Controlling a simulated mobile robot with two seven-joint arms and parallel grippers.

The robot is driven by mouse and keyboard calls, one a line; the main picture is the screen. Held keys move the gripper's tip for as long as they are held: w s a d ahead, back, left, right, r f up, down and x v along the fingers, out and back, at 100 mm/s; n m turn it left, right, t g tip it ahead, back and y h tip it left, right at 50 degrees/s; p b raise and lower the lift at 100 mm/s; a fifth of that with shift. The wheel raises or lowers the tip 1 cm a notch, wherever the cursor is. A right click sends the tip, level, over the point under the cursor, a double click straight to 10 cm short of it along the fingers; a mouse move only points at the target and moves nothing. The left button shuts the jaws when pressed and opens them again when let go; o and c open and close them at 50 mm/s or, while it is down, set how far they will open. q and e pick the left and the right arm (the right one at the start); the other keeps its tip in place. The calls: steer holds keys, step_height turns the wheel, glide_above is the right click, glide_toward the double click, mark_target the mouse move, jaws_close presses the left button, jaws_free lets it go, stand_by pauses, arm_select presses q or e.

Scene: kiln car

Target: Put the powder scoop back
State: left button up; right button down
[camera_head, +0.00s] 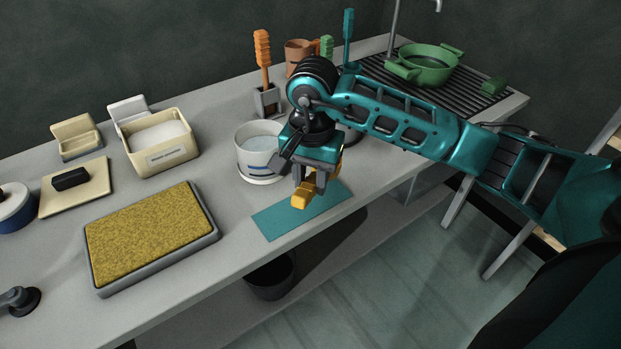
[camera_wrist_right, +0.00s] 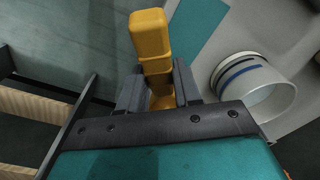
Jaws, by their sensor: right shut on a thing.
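My right gripper (camera_head: 312,182) is shut on a yellow object (camera_head: 302,196), which looks like the powder scoop; only its blocky part shows clearly. It is held over a flat teal mat (camera_head: 272,221) near the table's front edge. In the right wrist view the yellow scoop (camera_wrist_right: 150,38) sticks out between the two dark fingers of the gripper (camera_wrist_right: 160,90). A cream bin (camera_head: 174,155) of white powder, with a label on its front and a lid tilted up behind, stands to the left. My left gripper is not in view.
A white pot (camera_head: 252,172) with a blue band stands close beside the right gripper. An orange brush (camera_head: 262,50) stands in a grey holder behind. A yellow sponge tray (camera_head: 150,240) lies front left. A green pan (camera_head: 428,64) sits on the rack at right.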

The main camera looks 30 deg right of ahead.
steer(key=shift+f+b, duration=2.45)
steer(key=shift+f, duration=0.45)
steer(key=shift+s+d+b, duration=0.1)
steer(key=shift+d+b, duration=0.05)
steer(key=shift+b, duration=0.25)
steer(key=shift+r, duration=0.1)
steer(key=shift+r, duration=0.1)
steer(key=shift+w+r+p, duration=0.1)
steer(key=shift+w+p, duration=0.1)
steer(key=shift+p, duration=0.3)
steer(key=shift+g, duration=0.3)
